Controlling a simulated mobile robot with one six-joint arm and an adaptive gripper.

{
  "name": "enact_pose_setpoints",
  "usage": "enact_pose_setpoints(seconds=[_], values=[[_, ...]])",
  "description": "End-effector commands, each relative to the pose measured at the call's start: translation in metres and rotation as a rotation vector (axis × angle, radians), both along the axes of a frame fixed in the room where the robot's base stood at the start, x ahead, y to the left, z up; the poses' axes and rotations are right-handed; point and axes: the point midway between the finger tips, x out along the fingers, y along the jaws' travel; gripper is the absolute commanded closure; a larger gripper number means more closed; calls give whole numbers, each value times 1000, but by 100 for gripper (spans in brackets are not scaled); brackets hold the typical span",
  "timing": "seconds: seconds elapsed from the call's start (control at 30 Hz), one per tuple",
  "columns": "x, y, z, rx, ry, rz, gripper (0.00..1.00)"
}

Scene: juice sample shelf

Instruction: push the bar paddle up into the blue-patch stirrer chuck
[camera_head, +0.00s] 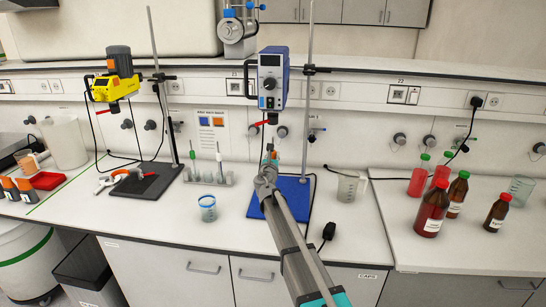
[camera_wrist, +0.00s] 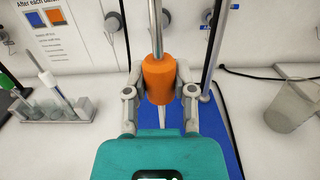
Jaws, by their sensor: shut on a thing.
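The bar paddle's orange sleeve (camera_wrist: 158,80) sits between the fingers of my gripper (camera_wrist: 160,95) in the wrist view, with its metal shaft (camera_wrist: 156,25) rising out of the top of that view. My gripper (camera_head: 269,160) is shut on this sleeve. In the head view the paddle is upright, below the blue stirrer (camera_head: 270,82) and its chuck (camera_head: 272,118). Whether the shaft tip is inside the chuck is too small to tell. The paddle's lower end is hidden.
A blue base plate (camera_head: 297,190) with a tall rod (camera_head: 309,100) stands behind my gripper. A glass beaker (camera_head: 347,188) is right of it, a blue-rimmed beaker (camera_head: 208,213) left. A rack (camera_head: 207,178) with paddles and a yellow stirrer (camera_head: 112,85) are further left; bottles (camera_head: 431,212) stand right.

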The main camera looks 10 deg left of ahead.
Motion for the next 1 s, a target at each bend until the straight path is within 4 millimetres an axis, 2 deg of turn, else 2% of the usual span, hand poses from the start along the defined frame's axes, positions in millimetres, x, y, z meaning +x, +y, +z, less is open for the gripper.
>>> enact_pose_setpoints(seconds=[0.83,1.0], values=[[0,-2,47,0,0,-2,100],[0,-2,43,0,0,-2,100]])
